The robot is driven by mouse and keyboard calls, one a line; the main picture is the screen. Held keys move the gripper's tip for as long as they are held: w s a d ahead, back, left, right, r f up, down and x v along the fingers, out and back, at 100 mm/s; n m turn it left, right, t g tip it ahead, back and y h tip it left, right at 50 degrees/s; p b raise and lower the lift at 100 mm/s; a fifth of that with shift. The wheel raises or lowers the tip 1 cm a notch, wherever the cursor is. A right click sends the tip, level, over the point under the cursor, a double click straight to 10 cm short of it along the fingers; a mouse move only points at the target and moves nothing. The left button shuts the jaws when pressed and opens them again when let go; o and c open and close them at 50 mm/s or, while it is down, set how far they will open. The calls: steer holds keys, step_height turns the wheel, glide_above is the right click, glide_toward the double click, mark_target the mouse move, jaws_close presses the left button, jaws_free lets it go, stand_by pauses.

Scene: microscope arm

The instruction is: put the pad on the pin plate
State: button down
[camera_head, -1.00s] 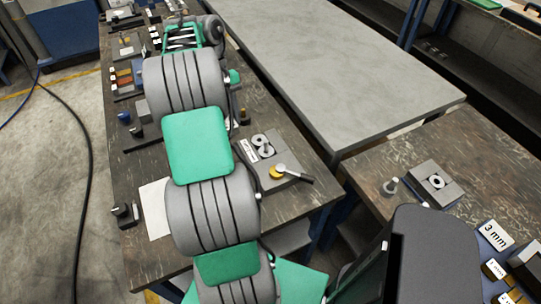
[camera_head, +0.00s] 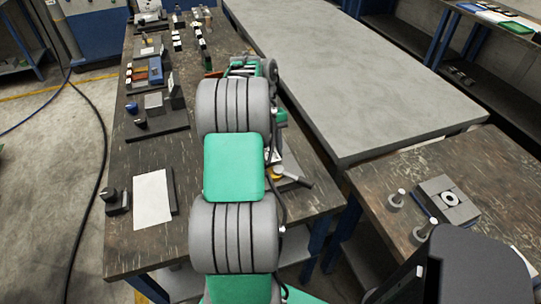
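My arm reaches away over the long dark workbench (camera_head: 150,235). My gripper (camera_head: 242,66) is at its far end, mostly hidden behind my grey and green arm links, so its fingers do not show clearly. I cannot surely pick out the pad or the pin plate. A dark plate (camera_head: 170,127) on the left side of the bench carries small upright parts and a blue-topped piece, but its details are too small to name it.
A white sheet (camera_head: 152,200) lies at the bench's near left, beside a small dark block (camera_head: 117,202). A bare grey table (camera_head: 350,75) stands to the right. A grey block with a ring (camera_head: 448,200) and metal posts (camera_head: 396,199) stand on the right bench.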

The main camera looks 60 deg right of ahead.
steer(key=shift+s+a+r, duration=0.15)
steer(key=shift+r, duration=0.2)
steer(key=shift+f+b, duration=0.25)
steer(key=shift+b, duration=0.1)
steer(key=c, duration=0.8)
jaws_free()
steer(key=shift+c, duration=0.2)
